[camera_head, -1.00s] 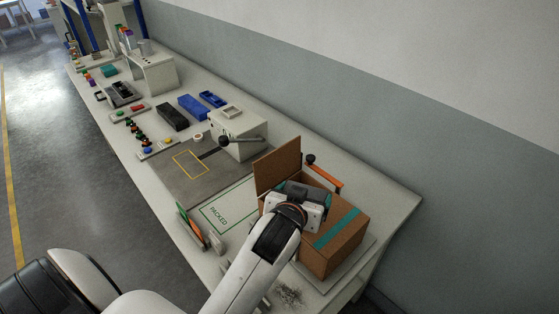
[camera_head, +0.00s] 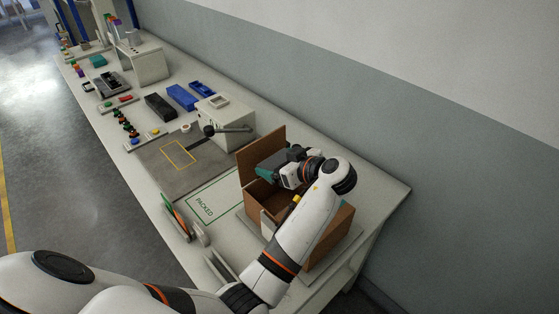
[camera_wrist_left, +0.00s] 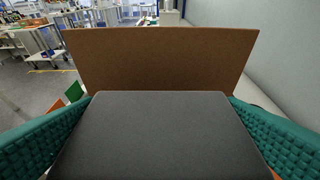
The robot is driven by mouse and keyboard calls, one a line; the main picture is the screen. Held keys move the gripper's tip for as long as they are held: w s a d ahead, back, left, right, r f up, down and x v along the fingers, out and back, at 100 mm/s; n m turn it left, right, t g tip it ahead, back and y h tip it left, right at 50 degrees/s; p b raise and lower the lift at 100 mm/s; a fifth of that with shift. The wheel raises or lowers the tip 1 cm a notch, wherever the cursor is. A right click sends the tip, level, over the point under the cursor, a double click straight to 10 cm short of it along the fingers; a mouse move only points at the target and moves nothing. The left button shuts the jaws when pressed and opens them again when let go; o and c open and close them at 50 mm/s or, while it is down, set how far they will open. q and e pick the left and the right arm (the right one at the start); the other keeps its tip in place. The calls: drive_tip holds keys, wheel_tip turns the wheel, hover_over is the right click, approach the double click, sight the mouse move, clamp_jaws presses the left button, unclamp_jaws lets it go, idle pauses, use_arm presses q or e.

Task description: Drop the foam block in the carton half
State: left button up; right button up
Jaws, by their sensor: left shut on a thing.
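The foam block (camera_wrist_left: 160,135) is a dark grey slab filling the lower middle of the left wrist view, between two teal finger pads. My left gripper (camera_head: 274,163) is shut on it, and in the head view holds it over the open carton half (camera_head: 267,201), near the raised flap. The brown flap (camera_head: 261,157) stands upright behind the block, and also shows in the wrist view (camera_wrist_left: 160,55). Only part of the carton's inside shows. My left arm hides much of the carton's right half. My right gripper is out of view.
A mat with a green "PACKED" outline (camera_head: 214,197) lies left of the carton. A light grey box with a lever (camera_head: 225,117) stands behind it. Blue bins (camera_head: 182,96) and a black bin (camera_head: 160,106) sit farther along the bench. The wall runs along the right.

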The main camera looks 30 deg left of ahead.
use_arm(q)
wheel_tip(320, 180, down, 6)
drive_tip(key=b, duration=0.3)
drive_tip(key=shift+r, duration=0.2)
drive_tip(key=o, duration=0.7)
wheel_tip(320, 180, up, 10)
drive_tip(key=b, duration=0.2)
drive_tip(key=shift+b, duration=0.3)
